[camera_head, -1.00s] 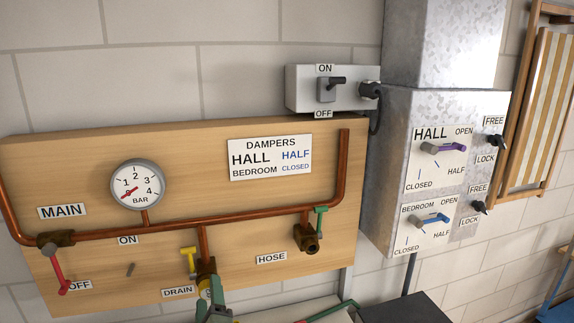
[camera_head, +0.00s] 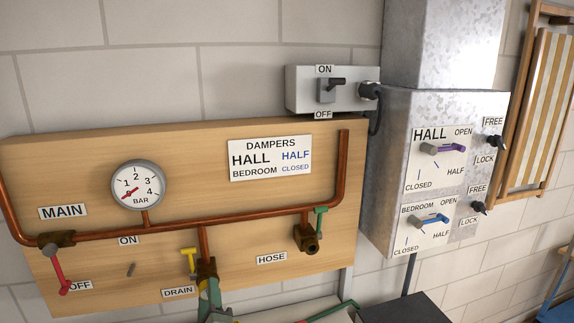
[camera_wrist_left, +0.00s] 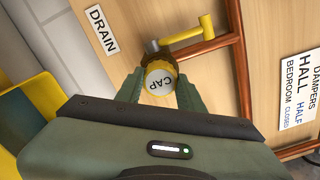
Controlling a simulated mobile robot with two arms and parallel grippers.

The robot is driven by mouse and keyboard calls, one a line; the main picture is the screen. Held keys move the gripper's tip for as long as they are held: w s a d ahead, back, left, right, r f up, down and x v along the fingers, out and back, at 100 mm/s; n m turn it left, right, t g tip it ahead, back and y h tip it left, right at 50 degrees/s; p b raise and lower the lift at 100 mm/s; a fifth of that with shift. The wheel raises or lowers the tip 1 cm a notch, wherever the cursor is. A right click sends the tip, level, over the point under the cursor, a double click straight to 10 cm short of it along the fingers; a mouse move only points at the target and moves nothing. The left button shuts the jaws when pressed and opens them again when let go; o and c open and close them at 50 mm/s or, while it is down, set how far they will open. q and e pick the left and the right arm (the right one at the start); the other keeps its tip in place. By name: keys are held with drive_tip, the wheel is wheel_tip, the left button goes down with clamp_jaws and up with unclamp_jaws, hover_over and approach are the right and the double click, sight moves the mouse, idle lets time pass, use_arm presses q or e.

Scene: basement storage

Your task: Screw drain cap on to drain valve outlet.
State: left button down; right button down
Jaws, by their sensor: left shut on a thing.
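My left gripper (camera_head: 210,302) is at the bottom of the head view, just below the drain valve (camera_head: 206,268). In the left wrist view my left gripper (camera_wrist_left: 160,92) has its two green fingers on either side of the yellow drain cap (camera_wrist_left: 158,84), shut on it. The cap's pale end face reads CAP and points toward the wrist camera. The cap sits in line with the drain valve's outlet (camera_wrist_left: 152,48) and appears to meet it; the joint is partly hidden, so thread engagement cannot be told. The valve's yellow handle (camera_head: 188,258) is at its left. My right gripper is not in view.
The wooden board (camera_head: 90,165) carries copper pipes, a pressure gauge (camera_head: 138,185), a red MAIN lever (camera_head: 60,270) and a hose outlet (camera_head: 308,240) with a green handle. A metal duct with damper levers (camera_head: 440,150) stands at right. A yellow container (camera_wrist_left: 35,95) shows at left in the wrist view.

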use_arm(q)
drive_tip(key=shift+r, duration=0.2)
idle(0.3)
drive_tip(key=shift+w+a+r+m+p, duration=0.1)
drive_tip(key=shift+r+m+p, duration=0.05)
drive_tip(key=shift+m+p, duration=1.2)
drive_tip(key=shift+w+r+m+p, duration=0.1)
drive_tip(key=shift+m+p, duration=1.2)
drive_tip(key=shift+m, duration=0.05)
drive_tip(key=shift+m+p, duration=0.35)
drive_tip(key=shift+m, duration=0.05)
drive_tip(key=shift+m+p, duration=2.4)
drive_tip(key=shift+m, duration=0.2)
drive_tip(key=shift+f+m, duration=0.15)
drive_tip(key=shift+m, duration=0.15)
drive_tip(key=shift+p, duration=0.35)
